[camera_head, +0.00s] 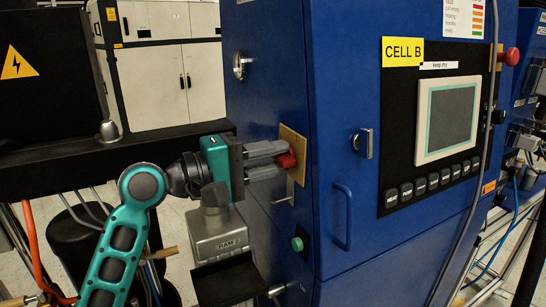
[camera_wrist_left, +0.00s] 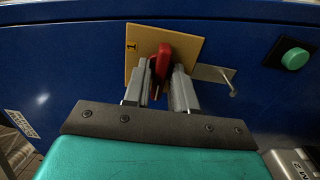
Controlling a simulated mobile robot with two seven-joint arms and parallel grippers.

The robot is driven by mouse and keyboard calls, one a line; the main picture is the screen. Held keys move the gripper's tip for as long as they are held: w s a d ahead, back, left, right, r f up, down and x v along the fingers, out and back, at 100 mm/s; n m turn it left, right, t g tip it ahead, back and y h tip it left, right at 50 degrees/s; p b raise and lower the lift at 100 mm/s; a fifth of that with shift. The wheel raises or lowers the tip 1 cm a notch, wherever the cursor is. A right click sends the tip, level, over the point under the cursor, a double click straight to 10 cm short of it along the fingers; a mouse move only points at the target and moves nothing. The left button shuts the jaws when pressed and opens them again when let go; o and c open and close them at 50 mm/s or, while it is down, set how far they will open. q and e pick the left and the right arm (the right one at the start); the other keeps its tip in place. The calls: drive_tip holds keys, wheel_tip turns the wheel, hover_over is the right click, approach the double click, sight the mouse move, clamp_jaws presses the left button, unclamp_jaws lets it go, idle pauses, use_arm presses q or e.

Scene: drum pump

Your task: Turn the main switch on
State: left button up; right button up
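The main switch has a red handle (camera_head: 287,159) on a yellow plate (camera_head: 293,141), on the left side of the blue cabinet. My left gripper (camera_head: 279,160) is at this handle, one finger above it and one below. In the left wrist view the red handle (camera_wrist_left: 163,62) stands between the two fingertips of my left gripper (camera_wrist_left: 163,76), in front of the yellow plate (camera_wrist_left: 190,48) marked "1". The fingers are close to the handle, but I cannot tell whether they press on it. My right gripper is not in view.
A green button (camera_head: 297,244) sits below the switch and shows at right in the left wrist view (camera_wrist_left: 295,58). A metal tab (camera_head: 290,189) sticks out near the plate. The cabinet handle (camera_head: 342,216) and control panel (camera_head: 433,140) are to the right.

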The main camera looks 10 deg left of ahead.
use_arm(q)
clamp_jaws()
drive_tip(key=shift+f+m+b, duration=0.15)
drive_tip(key=shift+m+b, duration=0.35)
drive_tip(key=shift+m, duration=0.1)
drive_tip(key=shift+m+b, duration=0.65)
drive_tip(key=shift+m, duration=0.75)
